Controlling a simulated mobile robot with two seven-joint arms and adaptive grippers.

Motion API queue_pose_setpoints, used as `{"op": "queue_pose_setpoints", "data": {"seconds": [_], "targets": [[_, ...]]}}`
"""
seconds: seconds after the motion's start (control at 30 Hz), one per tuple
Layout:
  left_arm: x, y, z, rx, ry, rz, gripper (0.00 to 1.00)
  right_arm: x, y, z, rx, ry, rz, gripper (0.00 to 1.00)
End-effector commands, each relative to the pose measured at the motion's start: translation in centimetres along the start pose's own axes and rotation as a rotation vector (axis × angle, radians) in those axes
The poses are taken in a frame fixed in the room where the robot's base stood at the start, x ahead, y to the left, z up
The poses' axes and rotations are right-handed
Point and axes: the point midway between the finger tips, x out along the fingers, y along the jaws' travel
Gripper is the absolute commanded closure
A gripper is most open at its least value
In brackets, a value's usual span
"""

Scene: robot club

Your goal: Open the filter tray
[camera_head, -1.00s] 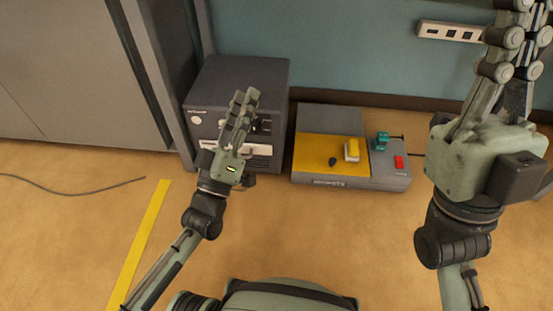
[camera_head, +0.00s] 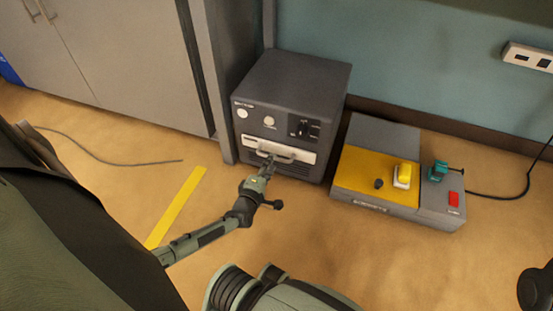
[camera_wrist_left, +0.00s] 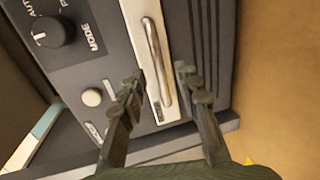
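The filter tray (camera_head: 304,155) is a white strip with a metal handle (camera_head: 277,156) across the front of a dark grey box unit (camera_head: 295,88). It looks flush with the front. My left gripper (camera_head: 265,169) is right in front of the tray, by the handle. In the left wrist view, the two fingers of my left gripper (camera_wrist_left: 160,74) are apart, one on each side of the handle (camera_wrist_left: 157,55). I see a gap between the fingers and the handle, and cannot tell whether either touches it. My right gripper is out of view.
A grey and yellow console (camera_head: 352,172) with a yellow switch (camera_head: 403,176), a teal part (camera_head: 437,171) and a red button (camera_head: 454,199) sits right of the unit. A grey cabinet (camera_head: 110,60) stands to the left.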

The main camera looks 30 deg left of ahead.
Motion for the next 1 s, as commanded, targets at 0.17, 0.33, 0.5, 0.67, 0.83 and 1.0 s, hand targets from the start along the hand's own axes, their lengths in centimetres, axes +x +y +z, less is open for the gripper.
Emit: {"op": "queue_pose_setpoints", "data": {"seconds": [0.17, 0.33, 0.5, 0.67, 0.83, 1.0], "targets": [[2.8, -0.2, 0.0, 0.001, 0.000, 0.002, 0.68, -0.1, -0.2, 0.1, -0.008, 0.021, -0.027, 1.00], [4.0, -0.1, 0.0, 0.001, 0.000, 0.001, 0.68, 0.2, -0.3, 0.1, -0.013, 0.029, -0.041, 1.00], [4.2, 0.0, 0.0, 0.001, -0.001, 0.000, 0.68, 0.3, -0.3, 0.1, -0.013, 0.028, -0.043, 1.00], [4.2, 0.0, 0.0, 0.002, -0.001, 0.001, 0.74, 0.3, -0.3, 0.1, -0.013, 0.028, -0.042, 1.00], [4.1, 0.0, 0.0, 0.002, -0.001, 0.001, 0.95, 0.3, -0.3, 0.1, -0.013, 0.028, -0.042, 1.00], [4.1, 0.0, 0.0, 0.002, -0.001, 0.001, 1.00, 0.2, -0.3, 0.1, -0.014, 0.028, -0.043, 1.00]]}}
